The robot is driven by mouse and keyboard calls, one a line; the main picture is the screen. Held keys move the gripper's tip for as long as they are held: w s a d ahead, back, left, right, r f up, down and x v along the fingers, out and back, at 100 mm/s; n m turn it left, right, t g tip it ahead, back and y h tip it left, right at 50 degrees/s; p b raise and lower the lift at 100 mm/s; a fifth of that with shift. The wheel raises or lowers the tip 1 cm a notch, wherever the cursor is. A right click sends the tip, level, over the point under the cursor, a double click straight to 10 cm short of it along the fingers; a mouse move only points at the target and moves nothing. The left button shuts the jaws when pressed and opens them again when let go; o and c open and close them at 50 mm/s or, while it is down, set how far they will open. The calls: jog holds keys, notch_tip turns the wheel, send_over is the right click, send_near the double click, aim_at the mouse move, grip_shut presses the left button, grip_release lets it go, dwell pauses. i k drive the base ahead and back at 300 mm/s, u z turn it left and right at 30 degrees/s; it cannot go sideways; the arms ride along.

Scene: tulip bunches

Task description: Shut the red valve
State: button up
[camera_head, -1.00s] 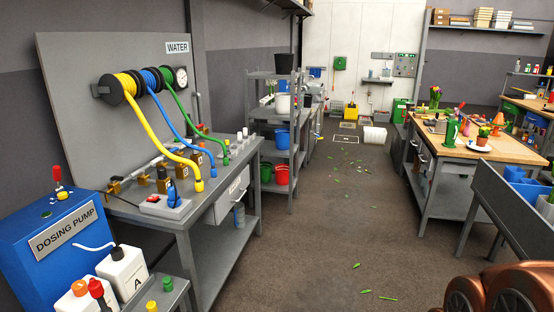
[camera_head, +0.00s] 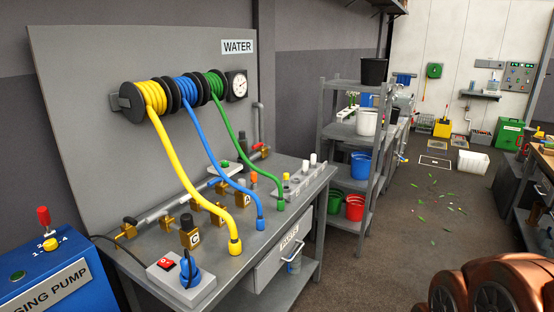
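A grey pipe (camera_head: 160,212) with several brass fittings runs along the back of the grey workbench under the WATER sign (camera_head: 237,47). A small red part (camera_head: 264,149) shows at the pipe's far right end, near a green one (camera_head: 224,164). It looks like a valve handle, but it is too small to tell whether it is open or shut. A red-topped lever (camera_head: 43,216) stands on the blue dosing pump at the left. My gripper is not in view.
Yellow (camera_head: 168,165), blue (camera_head: 222,145) and green (camera_head: 227,124) hoses hang from reels across the bench. A red-switch box (camera_head: 168,262) sits on its front left. Grey shelving (camera_head: 345,85) stands beyond.

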aim_at(261, 144)
jog(key=u, duration=0.3)
jog(key=i, duration=1.7)
jog(key=u, duration=0.25)
